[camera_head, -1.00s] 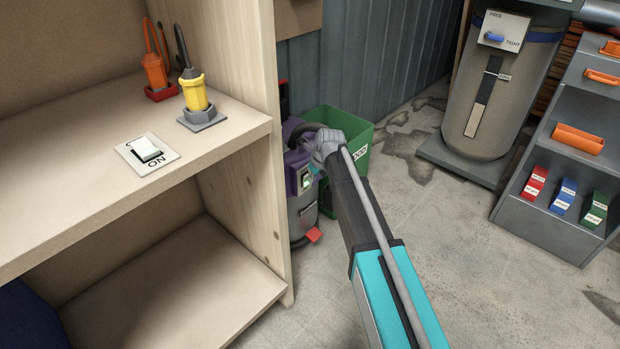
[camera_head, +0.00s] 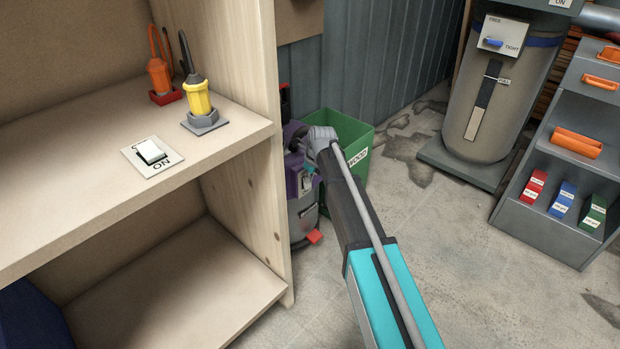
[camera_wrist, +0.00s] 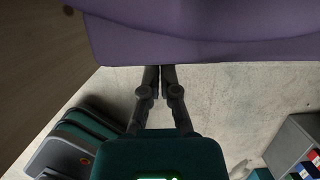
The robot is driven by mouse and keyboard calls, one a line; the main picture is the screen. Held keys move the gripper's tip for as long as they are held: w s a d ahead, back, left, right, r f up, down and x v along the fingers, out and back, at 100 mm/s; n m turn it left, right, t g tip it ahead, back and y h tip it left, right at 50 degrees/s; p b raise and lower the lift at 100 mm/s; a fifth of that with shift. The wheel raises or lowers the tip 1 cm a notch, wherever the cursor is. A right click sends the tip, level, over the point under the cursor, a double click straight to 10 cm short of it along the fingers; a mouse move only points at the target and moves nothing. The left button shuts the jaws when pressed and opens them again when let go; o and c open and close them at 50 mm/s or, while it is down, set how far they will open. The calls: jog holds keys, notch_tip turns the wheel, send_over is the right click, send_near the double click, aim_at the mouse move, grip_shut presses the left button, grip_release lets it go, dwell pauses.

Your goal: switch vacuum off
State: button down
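The vacuum (camera_head: 302,212) is a purple and grey canister with a red foot, on the floor beside the wooden shelf's right side. My wrist covers part of its upper front in the head view, and its switch cannot be made out. In the wrist view, the vacuum's purple body (camera_wrist: 200,35) fills the top. My gripper (camera_wrist: 159,72) has its two dark fingers side by side, shut, with nothing visible between them. Their tips reach the lower edge of the purple body; I cannot tell whether they touch it.
A wooden shelf (camera_head: 235,145) stands close on the left, bearing a white rocker switch (camera_head: 152,152) marked ON and a yellow tool (camera_head: 197,100). A green bin (camera_head: 350,135) stands behind the vacuum. A grey cylinder (camera_head: 497,95) and grey rack (camera_head: 560,235) are at right. Floor between is clear.

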jog(key=shift+w+r+p, duration=0.15)
jog(key=shift+r+p, duration=0.35)
jog(key=shift+r, duration=0.2)
jog(key=shift+d, duration=0.1)
jog(key=s+d+p+v, duration=0.1)
jog(key=p+v, duration=0.9)
jog(key=v, duration=0.1)
jog(key=shift+s+d+f, duration=0.15)
jog(key=shift+s+d, duration=0.15)
dwell(0.4)
jog(key=shift+s, duration=0.1)
dwell(0.6)
